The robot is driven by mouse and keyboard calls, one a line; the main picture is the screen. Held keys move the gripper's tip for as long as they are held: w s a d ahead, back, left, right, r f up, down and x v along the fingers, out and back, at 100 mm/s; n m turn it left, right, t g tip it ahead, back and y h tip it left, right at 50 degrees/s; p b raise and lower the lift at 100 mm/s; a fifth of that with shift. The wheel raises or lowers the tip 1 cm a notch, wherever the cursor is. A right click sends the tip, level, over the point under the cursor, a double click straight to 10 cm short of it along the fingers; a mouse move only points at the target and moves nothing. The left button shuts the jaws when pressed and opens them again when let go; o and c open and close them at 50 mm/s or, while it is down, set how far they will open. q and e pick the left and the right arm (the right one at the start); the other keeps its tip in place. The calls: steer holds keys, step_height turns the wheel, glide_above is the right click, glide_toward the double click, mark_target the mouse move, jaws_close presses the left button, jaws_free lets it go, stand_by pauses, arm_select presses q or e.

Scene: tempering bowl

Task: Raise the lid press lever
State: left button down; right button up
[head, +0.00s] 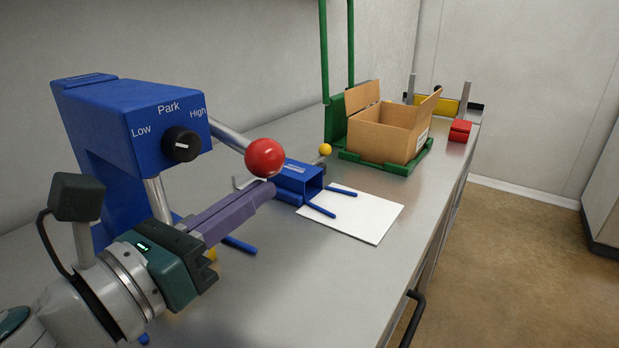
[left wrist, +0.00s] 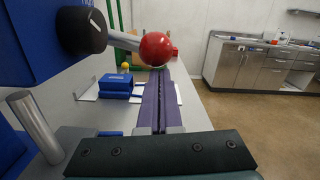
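The blue press (head: 120,120) stands at the left of the bench, with a black knob (head: 181,145) on its front face marked Low, Park and High. Its lever is a metal rod (head: 229,134) ending in a red ball (head: 265,157). My left gripper (head: 267,189) has purple fingers lying side by side, shut with nothing seen between them. Its fingertips are just below the red ball. In the left wrist view the red ball (left wrist: 157,48) sits above the far ends of the fingers (left wrist: 161,78); I cannot tell whether they touch. My right gripper is in neither view.
A blue block-like fixture (head: 298,177) and a white sheet (head: 369,216) with blue rods lie beyond the fingertips. An open cardboard box (head: 385,140) stands on a green base farther back, with a red block (head: 460,131) to its right. The bench front is clear.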

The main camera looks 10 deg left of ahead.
arm_select(q)
steer(key=shift+d+r+n+p, duration=0.25)
steer(key=shift+r+n+p, duration=0.25)
steer(key=shift+r+p, duration=0.4)
steer(key=w+a+r+n+p, duration=0.1)
steer(key=a+r+n+p, duration=0.1)
steer(key=r+n+p, duration=0.5)
steer(key=a+r+n+y+p, duration=0.1)
steer(key=a+r+n+p, duration=0.2)
steer(key=r+n+p, duration=0.4)
steer(key=shift+w+r+p, duration=0.4)
steer(key=shift+r+p, duration=1.4)
steer(key=shift+p, duration=0.75)
